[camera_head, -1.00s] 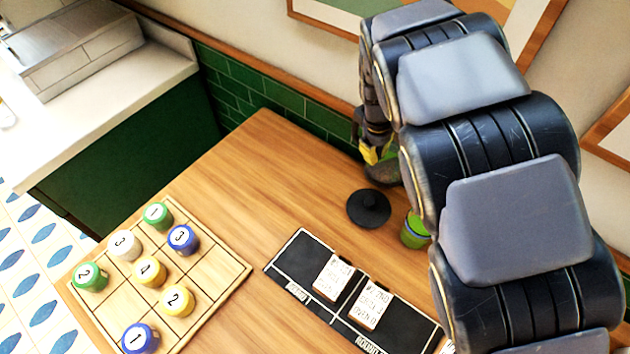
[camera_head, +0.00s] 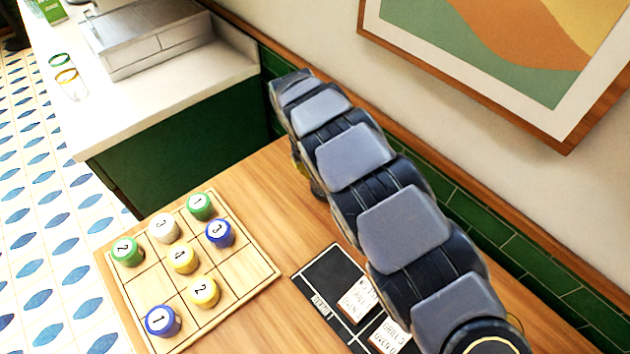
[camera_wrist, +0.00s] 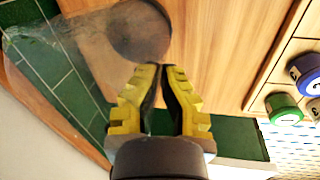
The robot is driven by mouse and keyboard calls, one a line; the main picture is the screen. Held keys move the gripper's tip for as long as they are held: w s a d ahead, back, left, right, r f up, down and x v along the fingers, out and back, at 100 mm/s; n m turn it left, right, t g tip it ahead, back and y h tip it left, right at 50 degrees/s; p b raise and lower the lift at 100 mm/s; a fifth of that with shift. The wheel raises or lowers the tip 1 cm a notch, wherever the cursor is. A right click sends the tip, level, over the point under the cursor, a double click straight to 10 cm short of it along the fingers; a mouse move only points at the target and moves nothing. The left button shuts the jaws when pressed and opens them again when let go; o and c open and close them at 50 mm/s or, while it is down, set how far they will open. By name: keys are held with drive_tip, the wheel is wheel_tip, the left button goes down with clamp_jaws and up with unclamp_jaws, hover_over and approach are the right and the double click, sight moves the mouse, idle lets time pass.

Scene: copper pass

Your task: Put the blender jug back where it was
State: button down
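A clear glass shape, probably the blender jug (camera_wrist: 75,30), lies across the upper left of the wrist view, in front of the green tiles. Its outline is faint. A dark round disc (camera_wrist: 138,28), probably the black lid on the table, overlaps its right end. My gripper (camera_wrist: 160,72) has yellow fingers whose tips are close together with a narrow gap, just below the glass and disc. I cannot tell whether the fingertips touch or hold the glass. In the head view my arm hides the jug, the lid and most of my gripper.
A wooden grid board (camera_head: 255,275) with several numbered round pieces stands on the left of the table (camera_head: 262,185). A black mat (camera_head: 322,275) with white cards lies right of it. The tiled wall (camera_head: 500,225) borders the table behind my arm. A white counter (camera_head: 150,100) stands beyond.

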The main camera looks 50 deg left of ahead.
sight(312, 180)
drive_tip(key=shift+f, duration=2)
drive_tip(key=c, duration=1.2)
unclamp_jaws()
drive_tip(key=shift+f, duration=0.1)
drive_tip(key=shift+o, duration=0.2)
wheel_tip(312, 180, up, 12)
drive_tip(key=s, duration=0.2)
drive_tip(key=shift+s, duration=0.1)
